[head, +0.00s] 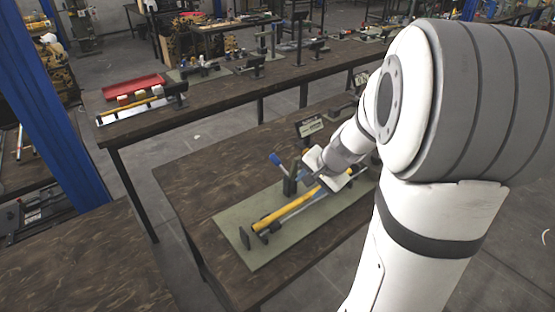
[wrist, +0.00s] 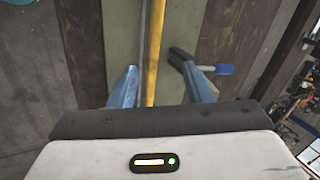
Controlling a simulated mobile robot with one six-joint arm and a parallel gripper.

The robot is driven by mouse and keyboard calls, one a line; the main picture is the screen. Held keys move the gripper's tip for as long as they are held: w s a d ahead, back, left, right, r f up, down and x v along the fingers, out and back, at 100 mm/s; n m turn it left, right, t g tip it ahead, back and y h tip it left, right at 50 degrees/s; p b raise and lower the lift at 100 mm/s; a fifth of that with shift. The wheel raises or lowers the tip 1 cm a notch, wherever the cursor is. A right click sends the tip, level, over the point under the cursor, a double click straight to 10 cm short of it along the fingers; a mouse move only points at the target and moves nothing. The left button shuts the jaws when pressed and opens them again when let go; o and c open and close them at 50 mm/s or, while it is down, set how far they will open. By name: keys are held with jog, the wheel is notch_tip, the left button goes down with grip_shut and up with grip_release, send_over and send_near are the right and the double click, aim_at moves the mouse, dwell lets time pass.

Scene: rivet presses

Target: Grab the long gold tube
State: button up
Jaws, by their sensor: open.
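The long gold tube (head: 285,209) lies lengthwise over a green-grey mat (head: 235,218) on the near workbench, beside a grey rail. In the wrist view the tube (wrist: 154,50) runs from the top edge down between the two blue fingers. My gripper (head: 328,187) is over the tube's far part in the head view. In the wrist view my gripper (wrist: 162,88) is open, with one finger on each side of the tube and gaps on both sides. The tube's far part is partly hidden by my gripper and wrist.
A press with a blue handle (head: 275,159) stands close beside the tube; its handle also shows in the wrist view (wrist: 217,69), near the right finger. A small dark sign (head: 309,126) stands behind. Another workbench (head: 215,98) holds a red tray (head: 133,87).

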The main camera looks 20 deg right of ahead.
aim_at(308, 197)
jog(key=w+d+f+m, duration=0.1)
jog(key=w+f, duration=0.1)
jog(key=f, duration=0.1)
jog(key=w+d+f, duration=0.1)
jog(key=f, duration=0.3)
jog(key=w+f+m+b, duration=0.1)
jog(key=w+f, duration=0.1)
jog(key=f, duration=0.1)
jog(key=shift+w+d+f+m, duration=0.3)
jog(key=shift+w+d+f, duration=0.05)
jog(key=shift+d+f, duration=0.05)
jog(key=shift+c, duration=0.3)
grip_shut()
